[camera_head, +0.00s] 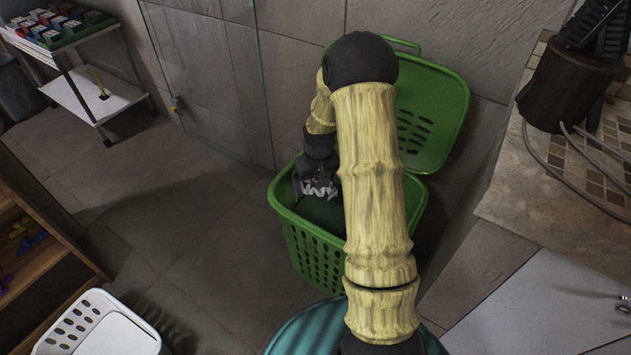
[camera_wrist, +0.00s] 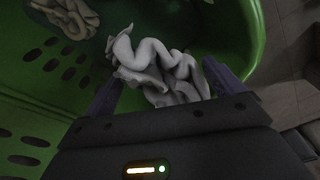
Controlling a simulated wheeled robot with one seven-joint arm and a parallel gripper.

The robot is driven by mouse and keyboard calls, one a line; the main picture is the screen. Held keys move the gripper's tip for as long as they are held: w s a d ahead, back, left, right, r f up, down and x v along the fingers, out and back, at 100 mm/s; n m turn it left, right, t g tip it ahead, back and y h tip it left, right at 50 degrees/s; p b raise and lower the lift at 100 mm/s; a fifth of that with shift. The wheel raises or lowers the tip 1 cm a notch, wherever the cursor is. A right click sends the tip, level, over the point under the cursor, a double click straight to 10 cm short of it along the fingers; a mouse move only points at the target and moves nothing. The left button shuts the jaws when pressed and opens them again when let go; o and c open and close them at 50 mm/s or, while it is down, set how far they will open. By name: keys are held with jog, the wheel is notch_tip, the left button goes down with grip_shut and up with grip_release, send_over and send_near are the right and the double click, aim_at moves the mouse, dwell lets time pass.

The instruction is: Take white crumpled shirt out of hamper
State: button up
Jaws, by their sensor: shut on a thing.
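The green hamper (camera_head: 316,255) stands on the tiled floor with its perforated lid (camera_head: 432,115) open against the wall. My gripper (camera_head: 319,178) reaches down into the hamper's mouth. In the wrist view my gripper (camera_wrist: 163,82) has its two dark fingers on either side of the white crumpled shirt (camera_wrist: 158,68) and is shut on it. A small part of the shirt (camera_head: 319,190) shows below the gripper in the head view. My arm hides the right part of the hamper's opening.
Another pale crumpled cloth (camera_wrist: 68,15) lies in the hamper, apart from the gripper. A white basket (camera_head: 97,326) stands at lower left near a wooden shelf (camera_head: 35,255). A glass panel (camera_head: 215,75) stands behind, and a counter (camera_head: 560,185) is at right. Floor left of the hamper is clear.

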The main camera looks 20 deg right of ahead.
jog(key=shift+r+p, duration=2.1)
jog(key=shift+r, duration=0.6)
jog(key=shift+f, duration=0.1)
jog(key=w+a+p, duration=0.1)
jog(key=w+a, duration=0.1)
jog(key=a, duration=1.2)
jog(key=shift+w+p, duration=0.4)
jog(key=shift+d, duration=0.1)
jog(key=s+d, duration=0.1)
jog(key=s, duration=0.1)
jog(key=s+d, duration=0.1)
jog(key=s, duration=0.1)
jog(key=s+d, duration=0.1)
jog(key=s, duration=0.1)
jog(key=shift+s, duration=0.15)
jog(key=shift+r+p, duration=0.7)
jog(key=shift+p, duration=0.05)
jog(key=r+p, duration=0.6)
jog(key=p, duration=0.3)
jog(key=s+r+p, duration=0.1)
jog(key=r+p, duration=0.6)
jog(key=p, duration=0.3)
jog(key=s+r+p, duration=0.1)
jog(key=r+p, duration=0.5)
jog(key=p, duration=0.4)
jog(key=shift+s+r, duration=0.1)
jog(key=shift+r, duration=0.05)
